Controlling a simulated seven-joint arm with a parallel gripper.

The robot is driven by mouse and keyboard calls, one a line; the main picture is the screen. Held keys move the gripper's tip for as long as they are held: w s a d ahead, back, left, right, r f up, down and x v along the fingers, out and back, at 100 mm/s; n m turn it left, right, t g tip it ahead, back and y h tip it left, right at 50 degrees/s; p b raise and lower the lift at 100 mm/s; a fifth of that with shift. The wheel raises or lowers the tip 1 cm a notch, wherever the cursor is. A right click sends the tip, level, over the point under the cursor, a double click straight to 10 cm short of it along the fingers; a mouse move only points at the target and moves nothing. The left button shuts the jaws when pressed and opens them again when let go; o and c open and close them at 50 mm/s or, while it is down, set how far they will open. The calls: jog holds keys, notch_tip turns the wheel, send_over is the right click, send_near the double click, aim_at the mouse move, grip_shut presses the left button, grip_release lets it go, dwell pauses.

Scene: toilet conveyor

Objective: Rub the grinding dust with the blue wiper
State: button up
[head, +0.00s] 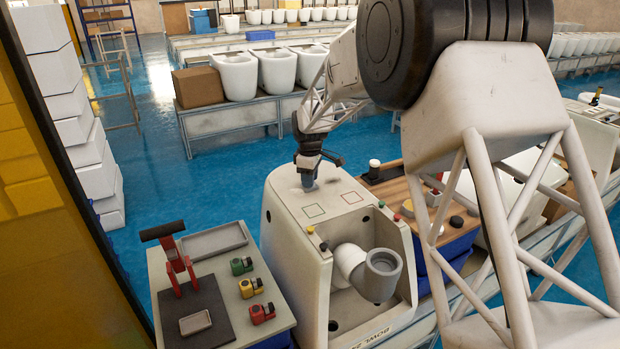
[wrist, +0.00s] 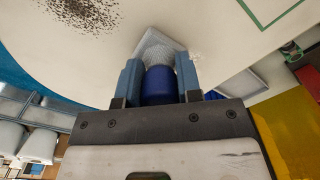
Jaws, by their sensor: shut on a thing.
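My gripper (head: 309,178) is above the back part of the white toilet body's top (head: 375,213) in the head view. In the wrist view my gripper (wrist: 159,80) is shut on the blue wiper (wrist: 158,88), with one finger on each side of its blue handle. The wiper's pale, speckled pad points at the white surface; I cannot tell whether it touches. The grinding dust (wrist: 85,12) is a patch of dark specks on the white surface, at the upper left of the wrist view, apart from the pad. In the head view the dust is not clear.
Square outlines mark the toilet top in front of my gripper. A grey side table (head: 215,262) at the left carries a red-and-black press (head: 174,259), a tray and small green, yellow and red items. A wooden board (head: 388,190) with small items lies to the right.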

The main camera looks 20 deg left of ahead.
jog(key=shift+s+a, duration=2.65)
jog(key=shift+s, duration=0.05)
jog(key=shift+s+a+r, duration=0.1)
jog(key=shift+a+r, duration=0.05)
notch_tip(320, 180, up, 8)
